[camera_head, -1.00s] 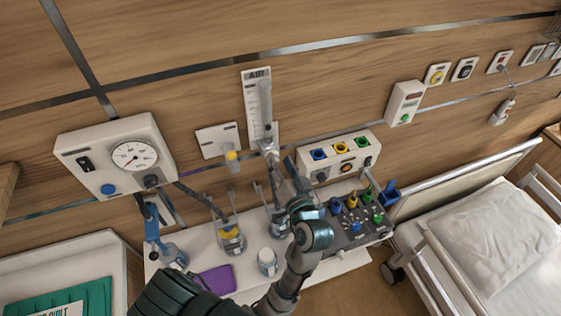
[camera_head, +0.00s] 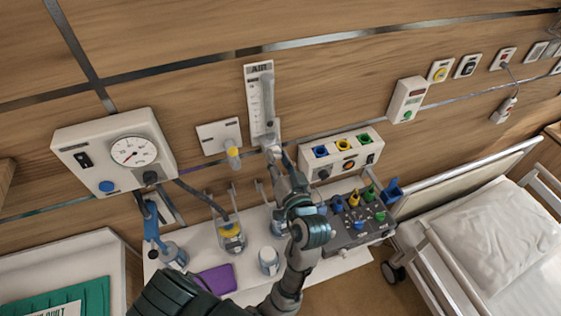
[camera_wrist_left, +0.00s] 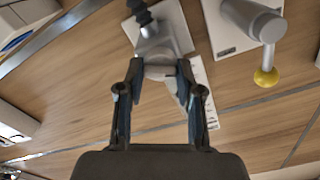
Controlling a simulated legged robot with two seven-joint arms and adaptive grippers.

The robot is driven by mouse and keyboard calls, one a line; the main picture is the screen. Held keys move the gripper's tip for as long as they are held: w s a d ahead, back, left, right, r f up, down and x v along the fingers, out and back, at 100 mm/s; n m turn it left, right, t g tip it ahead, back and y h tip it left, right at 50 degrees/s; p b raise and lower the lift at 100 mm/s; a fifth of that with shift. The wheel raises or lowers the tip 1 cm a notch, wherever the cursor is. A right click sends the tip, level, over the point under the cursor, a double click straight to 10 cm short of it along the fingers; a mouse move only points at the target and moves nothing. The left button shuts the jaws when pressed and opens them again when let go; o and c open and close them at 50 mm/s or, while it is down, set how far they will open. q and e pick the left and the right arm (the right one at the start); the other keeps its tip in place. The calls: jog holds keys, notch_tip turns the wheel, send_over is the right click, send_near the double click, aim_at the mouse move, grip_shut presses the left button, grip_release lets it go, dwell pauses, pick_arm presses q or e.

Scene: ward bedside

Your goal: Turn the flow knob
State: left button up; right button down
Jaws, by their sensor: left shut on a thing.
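The air flowmeter (camera_head: 261,98) is a tall clear tube on a white scale plate marked AIR, mounted on the wood wall. Its grey flow knob (camera_wrist_left: 158,68) is at the lower end and sits between my fingertips in the left wrist view. My left gripper (camera_head: 275,157) reaches up to it from below and is shut on the knob; it also shows in the left wrist view (camera_wrist_left: 160,78), one finger on each side. In the head view the hand hides part of the knob. My right gripper is not in view.
A gauge box (camera_head: 115,153) hangs at left. A yellow-tipped outlet (camera_head: 233,155) is just left of the flowmeter. A white box with coloured sockets (camera_head: 342,152) is to its right. Below are jars, a purple item (camera_head: 215,280) and a control panel (camera_head: 362,228). A bed (camera_head: 485,215) stands at right.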

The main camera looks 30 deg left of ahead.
pick_arm(q)
jog(key=o, duration=1.1)
jog(key=shift+a+f, duration=0.1)
jog(key=shift+a, duration=0.05)
jog(key=shift+c, duration=0.2)
jog(key=shift+o, duration=0.5)
jog(key=shift+w+a, duration=0.2)
jog(key=shift+w, duration=0.05)
jog(key=shift+s+d, duration=0.1)
jog(key=shift+d, duration=0.05)
